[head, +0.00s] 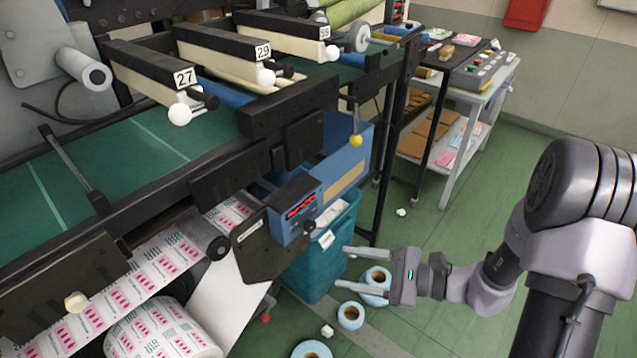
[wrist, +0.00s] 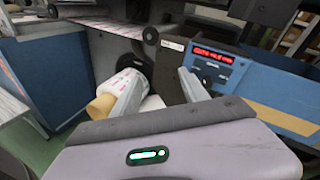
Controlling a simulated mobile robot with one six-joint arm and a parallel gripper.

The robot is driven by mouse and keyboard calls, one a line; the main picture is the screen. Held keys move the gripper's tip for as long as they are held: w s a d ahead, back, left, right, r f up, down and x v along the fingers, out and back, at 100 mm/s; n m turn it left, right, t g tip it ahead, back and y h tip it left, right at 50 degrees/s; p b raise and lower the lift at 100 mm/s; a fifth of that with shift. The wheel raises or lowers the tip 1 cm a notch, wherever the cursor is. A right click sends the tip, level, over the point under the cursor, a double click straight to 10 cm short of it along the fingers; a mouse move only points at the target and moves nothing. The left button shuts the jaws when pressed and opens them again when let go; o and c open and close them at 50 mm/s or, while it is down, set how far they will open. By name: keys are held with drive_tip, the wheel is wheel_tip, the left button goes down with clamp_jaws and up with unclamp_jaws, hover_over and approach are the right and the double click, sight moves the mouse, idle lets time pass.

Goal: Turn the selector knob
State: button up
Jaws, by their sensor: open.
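A blue control box with a red lit display (head: 300,207) hangs at the front of the machine. In the wrist view the box (wrist: 262,85) is at the right, with its display (wrist: 212,55) lit. My gripper (head: 343,267) is open and empty, to the right of and below the box. In the wrist view its fingers (wrist: 158,75) are spread apart, and the right fingertip appears left of the display. No contact with the box shows.
A teal bin (head: 315,268) stands below the box, near my fingers. Several label rolls (head: 351,316) lie on the floor. A printed web (head: 150,275) runs at the left. A grey cart (head: 470,110) stands behind; green floor at right is mostly free.

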sight(313, 227)
drive_tip(key=w+d+f+m+t+h+p, duration=0.1)
drive_tip(key=w+d+f+m+t, duration=0.4)
drive_tip(key=d+f+m+t, duration=0.15)
drive_tip(key=b+x, duration=0.3)
drive_tip(key=x, duration=1.4)
drive_tip(key=shift+a, duration=0.4)
drive_tip(key=shift+c, duration=0.2)
clamp_jaws()
